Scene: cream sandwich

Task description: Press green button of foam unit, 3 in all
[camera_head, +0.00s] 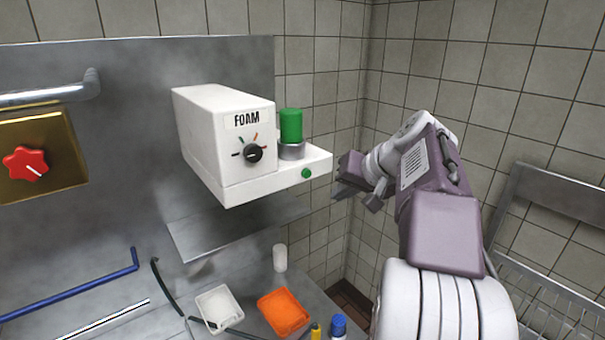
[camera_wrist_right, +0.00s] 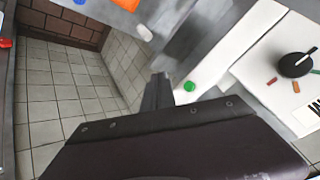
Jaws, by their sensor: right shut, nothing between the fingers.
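The white foam unit (camera_head: 222,130), marked FOAM, is fixed to the steel wall panel. Its black dial (camera_head: 253,153) is on the front face. A large green cylinder (camera_head: 291,125) stands in a grey ring on its ledge. A small round green button (camera_head: 306,173) is on the ledge's front face, and it also shows in the right wrist view (camera_wrist_right: 189,86). My right gripper (camera_head: 338,191) is shut and empty, just right of the ledge and apart from the button in the head view. In the wrist view its fingertips (camera_wrist_right: 161,78) lie left of the button. My left gripper is not in view.
A steel shelf (camera_head: 190,240) juts out below the unit. A white tray (camera_head: 219,308), an orange tray (camera_head: 284,313) and a white cup (camera_head: 280,258) are on the counter below. A brass plate with a red knob (camera_head: 25,163) is at left. A wire rack (camera_head: 550,275) is at right.

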